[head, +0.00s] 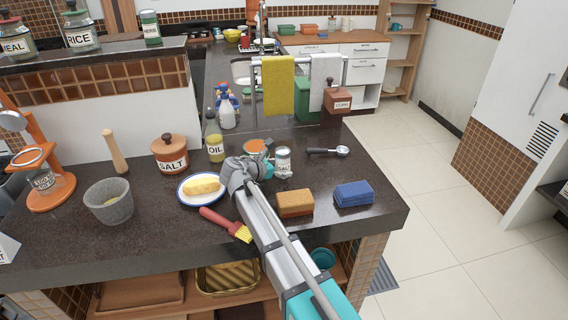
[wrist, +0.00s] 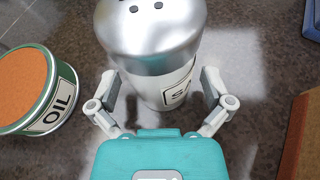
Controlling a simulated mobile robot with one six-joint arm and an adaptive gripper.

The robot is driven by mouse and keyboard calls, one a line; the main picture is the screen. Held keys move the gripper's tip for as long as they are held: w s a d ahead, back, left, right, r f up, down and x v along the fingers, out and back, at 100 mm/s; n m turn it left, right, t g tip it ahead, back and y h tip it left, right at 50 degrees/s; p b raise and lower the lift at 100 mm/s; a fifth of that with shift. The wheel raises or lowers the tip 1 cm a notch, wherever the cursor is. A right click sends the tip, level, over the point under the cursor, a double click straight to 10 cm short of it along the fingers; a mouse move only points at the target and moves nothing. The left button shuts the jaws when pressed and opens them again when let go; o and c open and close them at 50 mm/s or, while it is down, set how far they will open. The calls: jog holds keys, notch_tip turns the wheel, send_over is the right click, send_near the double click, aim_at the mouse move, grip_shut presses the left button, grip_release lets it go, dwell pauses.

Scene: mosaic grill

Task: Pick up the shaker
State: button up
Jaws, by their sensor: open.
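The shaker (wrist: 150,35) has a silver domed top with dark holes and a white body with a partly visible label. In the head view the shaker (head: 283,160) stands upright on the dark counter, right beside my gripper (head: 268,170). In the wrist view my gripper (wrist: 160,92) is open, with one finger on each side of the shaker's body. The fingers reach around its lower part.
A green-rimmed can labelled OIL (wrist: 38,92) with an orange top stands left of the shaker. A measuring scoop (head: 330,151) lies to its right. A brown sponge (head: 295,204) and a blue sponge (head: 354,194) lie nearer the front edge. A butter plate (head: 201,190) is to the left.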

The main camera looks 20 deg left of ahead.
jog(key=c, duration=1.1)
jog(key=shift+c, duration=0.2)
jog(key=shift+r, duration=0.1)
jog(key=shift+r+p, duration=0.9)
jog(key=shift+p, duration=0.15)
jog(key=s+a+r+p, duration=0.5)
jog(key=s+r+p, duration=0.6)
jog(key=s, duration=0.2)
jog(key=shift+a, duration=0.15)
